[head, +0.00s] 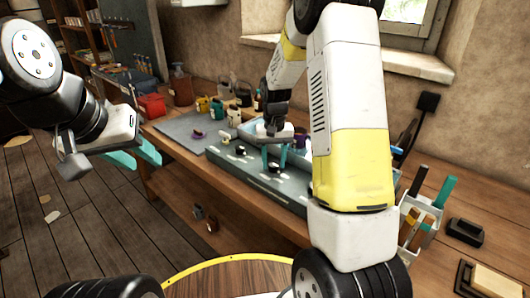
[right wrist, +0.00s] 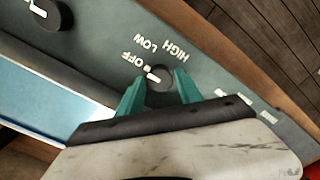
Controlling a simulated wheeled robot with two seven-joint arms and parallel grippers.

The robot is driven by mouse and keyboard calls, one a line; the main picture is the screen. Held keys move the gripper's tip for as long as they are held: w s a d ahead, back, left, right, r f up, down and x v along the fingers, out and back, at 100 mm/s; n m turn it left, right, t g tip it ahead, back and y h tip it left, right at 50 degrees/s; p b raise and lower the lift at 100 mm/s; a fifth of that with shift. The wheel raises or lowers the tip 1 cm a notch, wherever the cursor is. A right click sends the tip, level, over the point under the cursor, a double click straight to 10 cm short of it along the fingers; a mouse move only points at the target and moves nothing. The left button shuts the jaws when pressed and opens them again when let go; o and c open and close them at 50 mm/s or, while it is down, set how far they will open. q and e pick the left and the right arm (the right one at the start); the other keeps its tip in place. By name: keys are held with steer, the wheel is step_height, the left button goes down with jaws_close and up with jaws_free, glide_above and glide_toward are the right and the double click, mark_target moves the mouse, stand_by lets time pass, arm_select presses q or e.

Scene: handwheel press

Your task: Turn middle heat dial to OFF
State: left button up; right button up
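A black heat dial (right wrist: 162,88) with a white pointer sits on the grey panel between the fingers of my right gripper (right wrist: 158,92). Its pointer is directed toward the OFF label (right wrist: 132,60); LOW and HIGH are to the right of OFF. The fingers are apart, one on either side of the dial; I cannot tell whether they touch it. The dial and right gripper (head: 275,154) also show in the head view. Another dial (right wrist: 50,14) is at the upper left of the wrist view. My left gripper (head: 136,157) is open and empty, away from the bench.
A tool holder (head: 416,225) stands at the right. My right arm hides part of the panel.

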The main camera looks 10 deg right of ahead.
mark_target(274, 164)
steer(key=shift+o, duration=0.6)
steer(key=shift+r, duration=3.85)
steer(key=shift+s+r, duration=0.1)
steer(key=shift+r, duration=0.05)
steer(key=s+r+t+y, duration=0.1)
steer(key=s+r+t, duration=0.2)
steer(key=s+r, duration=0.75)
steer(key=s+a+r+n+t, duration=0.1)
steer(key=s+r, duration=0.1)
steer(key=s, duration=0.5)
steer(key=s+a+r+t+y, duration=0.1)
steer(key=s+t, duration=0.1)
steer(key=s, duration=0.4)
steer(key=shift+s+a+r+n, duration=0.2)
steer(key=shift+s+r+n, duration=0.2)
